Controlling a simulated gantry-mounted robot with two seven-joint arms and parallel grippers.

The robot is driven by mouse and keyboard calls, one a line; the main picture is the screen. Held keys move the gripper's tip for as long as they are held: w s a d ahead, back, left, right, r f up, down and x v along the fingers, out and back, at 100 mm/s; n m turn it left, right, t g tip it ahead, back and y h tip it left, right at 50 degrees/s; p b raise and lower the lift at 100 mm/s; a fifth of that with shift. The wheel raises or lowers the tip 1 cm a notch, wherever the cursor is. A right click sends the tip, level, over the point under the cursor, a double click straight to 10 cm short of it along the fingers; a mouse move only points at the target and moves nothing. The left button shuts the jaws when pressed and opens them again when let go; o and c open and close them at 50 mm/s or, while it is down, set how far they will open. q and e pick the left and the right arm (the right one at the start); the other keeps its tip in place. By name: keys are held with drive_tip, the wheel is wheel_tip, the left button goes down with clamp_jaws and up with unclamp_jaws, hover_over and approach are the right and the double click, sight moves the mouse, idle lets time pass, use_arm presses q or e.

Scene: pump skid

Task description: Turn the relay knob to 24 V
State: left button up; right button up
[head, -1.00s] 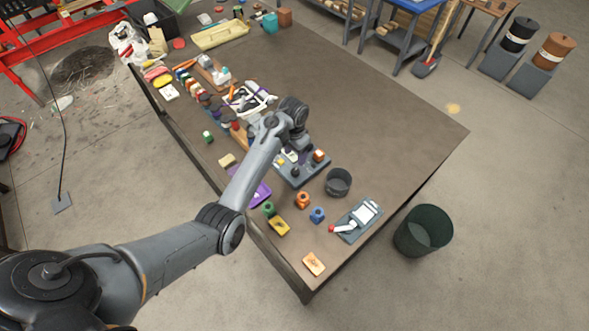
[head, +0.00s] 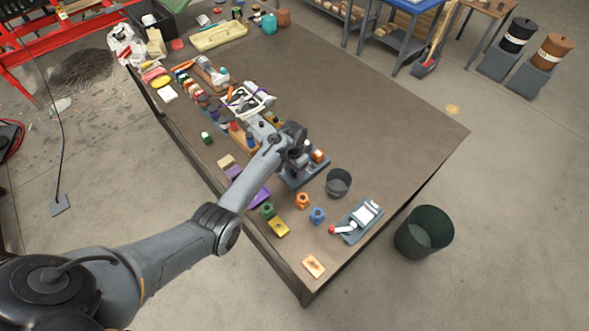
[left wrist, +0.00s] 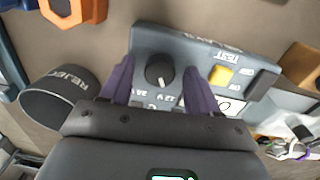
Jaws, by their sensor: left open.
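The relay knob (left wrist: 159,72) is a round black knob with a white pointer mark, on a grey-blue panel (left wrist: 165,40) in the left wrist view. Labels reading 24 V and 12 V lie below it in the picture, upside down; the mark points down toward them, nearer the 12 V one. My left gripper (left wrist: 159,66) is open, with its two purple fingers on either side of the knob and visible gaps between. In the head view the panel (head: 318,167) is partly hidden under my left arm. My right gripper is in neither view.
The panel also carries a yellow TEST button (left wrist: 221,75) and a switch (left wrist: 257,85). A dark REJECT bin (head: 338,183) stands beside the panel. Orange (head: 302,200) and blue (head: 317,215) blocks and a toggle clamp (head: 358,221) are nearby. The table's right side is clear.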

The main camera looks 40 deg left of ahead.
use_arm(q)
drive_tip(key=c, duration=1)
drive_tip(key=shift+c, duration=0.2)
drive_tip(key=shift+r+m+p, duration=0.15)
drive_tip(key=shift+m+p, duration=0.8)
drive_tip(key=shift+m, duration=0.25)
drive_tip(key=m+p, duration=0.1)
drive_tip(key=m, duration=0.1)
drive_tip(key=shift+m, duration=0.3)
drive_tip(key=m, duration=0.3)
drive_tip(key=shift+p, duration=0.3)
drive_tip(key=shift+m, duration=1.9)
